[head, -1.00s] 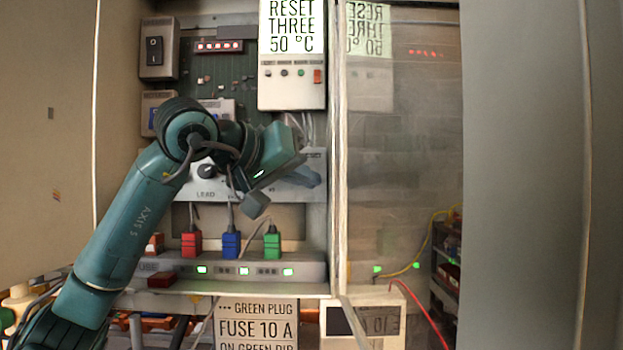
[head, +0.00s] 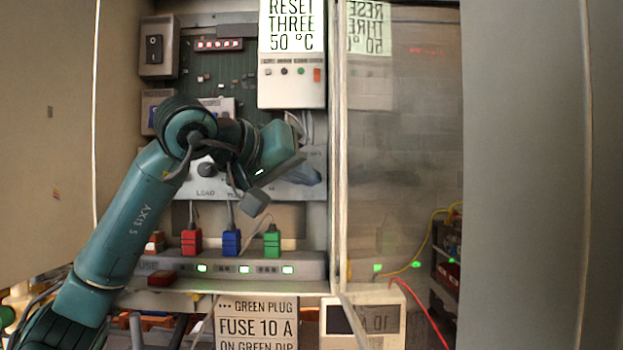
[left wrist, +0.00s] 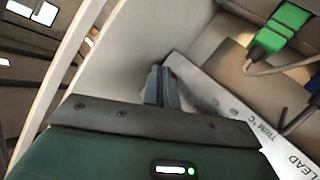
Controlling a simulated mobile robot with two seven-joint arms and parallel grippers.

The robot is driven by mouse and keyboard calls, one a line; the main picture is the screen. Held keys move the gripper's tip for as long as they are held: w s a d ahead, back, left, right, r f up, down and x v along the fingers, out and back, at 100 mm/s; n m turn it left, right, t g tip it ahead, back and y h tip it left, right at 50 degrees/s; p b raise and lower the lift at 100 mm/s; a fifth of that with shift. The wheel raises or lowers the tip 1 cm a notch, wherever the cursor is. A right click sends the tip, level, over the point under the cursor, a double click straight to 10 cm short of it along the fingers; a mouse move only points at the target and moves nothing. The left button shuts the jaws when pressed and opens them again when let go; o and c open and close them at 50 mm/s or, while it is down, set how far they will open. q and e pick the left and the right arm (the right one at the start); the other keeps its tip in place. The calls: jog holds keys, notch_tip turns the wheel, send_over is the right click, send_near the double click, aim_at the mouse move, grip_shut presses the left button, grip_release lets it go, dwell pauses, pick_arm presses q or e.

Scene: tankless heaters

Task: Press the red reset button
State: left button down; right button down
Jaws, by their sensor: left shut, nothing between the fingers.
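My left gripper (head: 314,177) is in front of the right end of the white LEAD panel (head: 207,187). In the left wrist view its fingers (left wrist: 162,72) are together, with nothing between them. A small red spot (left wrist: 173,76) shows just beside the fingertips, mostly hidden by them; I cannot tell whether they touch it. In the head view a small red rectangular button (head: 317,75) is at the right end of the control box (head: 291,93), above my gripper and apart from it. Which red part is the reset button is not readable. My right gripper is not in view.
Red, blue and green plugs (head: 272,241) stand on the grey power strip (head: 318,264) below. A glass door or pane (head: 400,190) edges the cabinet on the right. A black rocker switch (head: 154,49) is at upper left.

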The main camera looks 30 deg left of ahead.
pick_arm(q)
jog(key=shift+w, duration=0.1)
dwell(0.7)
jog(key=shift+w+a+p, duration=0.2)
jog(key=shift+w+p, duration=0.05)
jog(key=shift+p, duration=0.15)
jog(key=shift+w+a+p, duration=0.2)
jog(key=shift+w+p, duration=0.1)
jog(key=shift+w, duration=0.05)
dwell(0.5)
dwell(0.4)
jog(key=shift+s+d, duration=0.4)
jog(key=shift+s, duration=0.3)
